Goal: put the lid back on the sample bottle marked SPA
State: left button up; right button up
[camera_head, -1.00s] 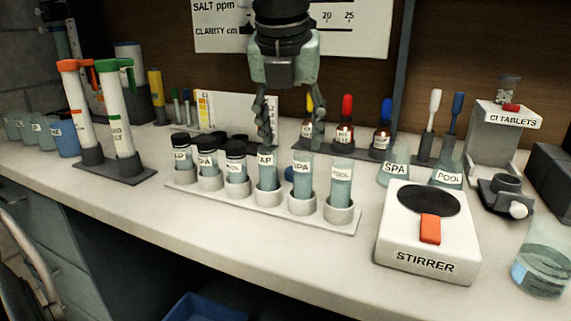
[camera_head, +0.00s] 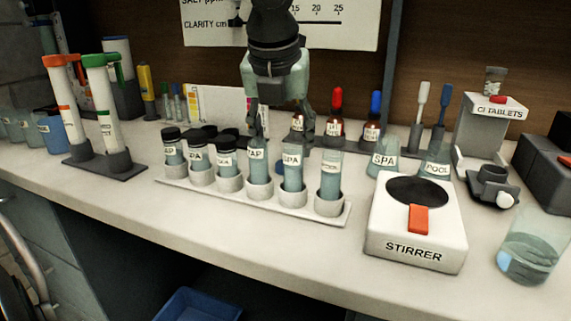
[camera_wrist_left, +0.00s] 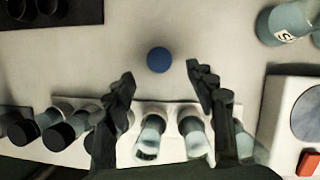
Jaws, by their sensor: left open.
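The open SPA bottle (camera_head: 292,172) stands upright in the white rack, lidless, between an open TAP bottle (camera_head: 257,165) and an open POOL bottle (camera_head: 330,175). A round blue lid (camera_wrist_left: 159,60) lies flat on the counter behind the rack. In the head view the lid (camera_head: 278,167) is mostly hidden behind the bottles. My left gripper (camera_head: 284,130) points down behind the rack, open and empty. In the left wrist view the fingers (camera_wrist_left: 164,82) spread to either side, with the blue lid beyond the tips and centred between them. My right gripper is not in view.
Several black-capped bottles (camera_head: 197,157) fill the rack's left end, one also marked SPA. Dropper bottles (camera_head: 334,128) stand close behind the gripper at right.

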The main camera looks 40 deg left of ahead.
pick_arm(q)
jog(key=x, duration=0.4)
jog(key=shift+w+f+p, duration=0.1)
jog(key=shift+w+p, duration=0.05)
jog(key=shift+p, duration=0.15)
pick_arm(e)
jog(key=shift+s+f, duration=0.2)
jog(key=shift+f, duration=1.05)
pick_arm(q)
jog(key=c, duration=0.8)
jog(key=shift+c, duration=0.2)
notch_tip(320, 180, up, 4)
jog(key=shift+r+b, duration=0.15)
jog(key=shift+b, duration=0.15)
jog(key=s+a+r+b, duration=0.1)
jog(key=s+a+r, duration=0.5)
jog(key=s, duration=0.4)
jog(key=shift+r, duration=0.35)
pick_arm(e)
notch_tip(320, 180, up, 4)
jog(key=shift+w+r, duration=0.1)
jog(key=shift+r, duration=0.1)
